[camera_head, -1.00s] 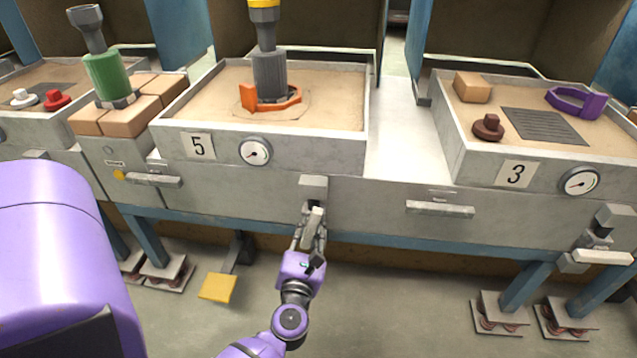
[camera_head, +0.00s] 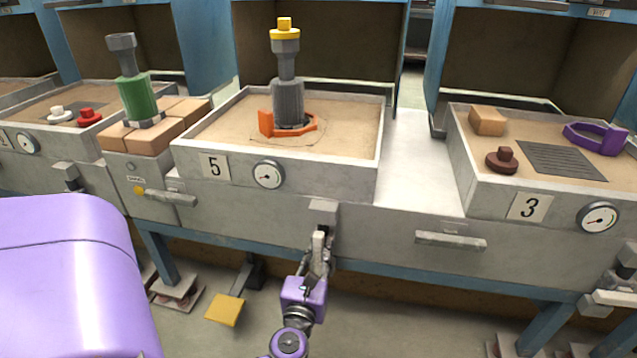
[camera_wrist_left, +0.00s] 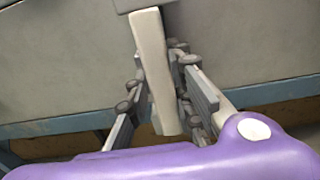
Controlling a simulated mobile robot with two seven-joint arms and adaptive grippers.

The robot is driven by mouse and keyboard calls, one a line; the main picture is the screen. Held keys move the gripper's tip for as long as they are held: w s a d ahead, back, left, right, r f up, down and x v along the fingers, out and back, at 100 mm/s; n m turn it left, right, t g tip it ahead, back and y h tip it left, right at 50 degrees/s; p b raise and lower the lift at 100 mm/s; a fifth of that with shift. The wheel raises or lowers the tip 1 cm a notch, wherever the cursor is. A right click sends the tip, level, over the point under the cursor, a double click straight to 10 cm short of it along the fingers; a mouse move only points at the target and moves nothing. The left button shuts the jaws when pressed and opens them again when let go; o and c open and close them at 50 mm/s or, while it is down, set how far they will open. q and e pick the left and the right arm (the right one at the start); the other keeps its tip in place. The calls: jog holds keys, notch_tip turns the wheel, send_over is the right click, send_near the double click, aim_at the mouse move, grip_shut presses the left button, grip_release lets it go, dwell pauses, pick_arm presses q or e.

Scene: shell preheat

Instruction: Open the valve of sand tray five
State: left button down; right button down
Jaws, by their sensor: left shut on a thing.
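Sand tray five (camera_head: 215,167) is a grey box of sand with a "5" label and a round gauge (camera_head: 268,174) on its front. Its valve is a grey block (camera_head: 323,206) below the tray's right front, with a pale lever handle (camera_head: 318,243) pointing down. The handle also shows in the left wrist view (camera_wrist_left: 152,60), between the fingers. My left gripper (camera_head: 320,259) is shut on this handle; the fingers lie on both sides of it in the left wrist view (camera_wrist_left: 165,105). My right gripper is not in view.
Tray three (camera_head: 480,193) stands to the right, its pale valve lever (camera_head: 614,298) lying sideways. A grey drawer-like bar (camera_head: 450,241) juts out between the trays. A yellow pedal (camera_head: 225,309) is low at the left.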

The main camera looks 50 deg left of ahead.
aim_at(321, 235)
pick_arm(q)
jog(key=c, duration=1.6)
grip_release()
jog(key=shift+d+f, duration=0.25)
jog(key=shift+d, duration=0.05)
jog(key=shift+w+r, duration=0.1)
jog(key=shift+a+r, duration=0.15)
jog(key=shift+r, duration=0.6)
notch_tip(321, 235, up, 8)
jog(key=shift+r, duration=0.25)
